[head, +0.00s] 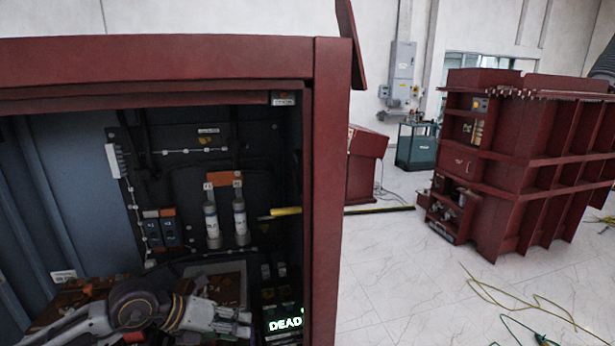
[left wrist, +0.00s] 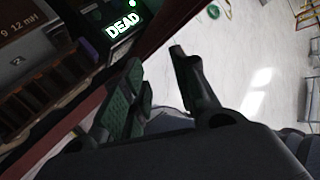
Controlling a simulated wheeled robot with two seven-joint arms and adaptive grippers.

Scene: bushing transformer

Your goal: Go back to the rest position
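My left gripper (head: 242,324) is low in the open red cabinet (head: 328,180) in the head view, left of a small box with a lit green "DEAD" display (head: 286,324). In the left wrist view the two fingers of my left gripper (left wrist: 155,58) stand apart with nothing between them. The "DEAD" display (left wrist: 122,25) shows beyond them at the upper left. My right gripper is in neither view.
Two pale cylinders (head: 211,222) stand upright inside the cabinet, with a yellow-tipped rod (head: 286,211) to their right. A red ribbed tank (head: 520,165) stands at the right. Loose cables (head: 510,300) lie on the pale floor; the floor between is mostly clear.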

